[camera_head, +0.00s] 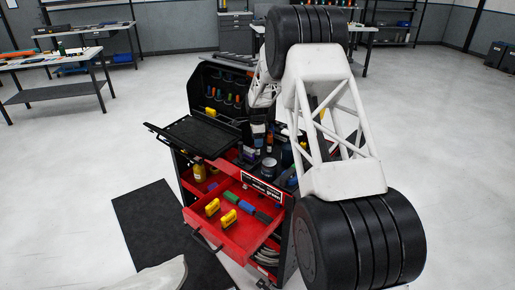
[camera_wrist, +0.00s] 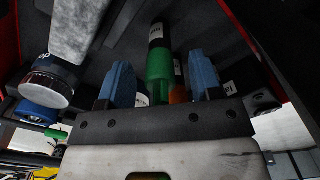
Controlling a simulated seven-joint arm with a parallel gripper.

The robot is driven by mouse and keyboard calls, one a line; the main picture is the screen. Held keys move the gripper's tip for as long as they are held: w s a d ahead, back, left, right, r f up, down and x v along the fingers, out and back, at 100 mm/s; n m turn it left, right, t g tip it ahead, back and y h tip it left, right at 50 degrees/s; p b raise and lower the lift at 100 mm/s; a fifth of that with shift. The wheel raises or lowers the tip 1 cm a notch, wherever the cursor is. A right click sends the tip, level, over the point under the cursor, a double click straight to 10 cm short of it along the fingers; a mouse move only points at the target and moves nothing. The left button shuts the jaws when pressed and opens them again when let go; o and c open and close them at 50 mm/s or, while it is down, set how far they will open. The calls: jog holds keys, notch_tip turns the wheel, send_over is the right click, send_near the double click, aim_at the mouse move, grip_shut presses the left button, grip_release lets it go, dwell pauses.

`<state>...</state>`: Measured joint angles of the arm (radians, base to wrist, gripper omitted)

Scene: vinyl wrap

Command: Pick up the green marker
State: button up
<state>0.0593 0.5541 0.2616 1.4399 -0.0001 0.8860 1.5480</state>
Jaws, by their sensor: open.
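The green marker (camera_wrist: 160,66), a green cylinder with a dark upper part, shows in the wrist view between the two blue fingers of my gripper (camera_wrist: 160,78). The fingers are open, one on each side of it, with a visible gap to each. Its lower end is hidden behind the gripper body. In the head view my gripper (camera_head: 259,130) is over the top of the red tool cart, partly covered by my arm. I cannot pick out the green marker there.
The red cart (camera_head: 225,236) has an open drawer with yellow, green and blue items. A dark jar (camera_head: 268,167) and bottles crowd its top near my gripper. A black side tray (camera_head: 195,134) sticks out left. In the wrist view a dark container (camera_wrist: 52,78) is close at left.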

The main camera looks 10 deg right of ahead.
jog(key=shift+c, duration=0.4)
jog(key=c, duration=0.9)
jog(key=shift+r, duration=5)
jog(key=shift+r, duration=0.1)
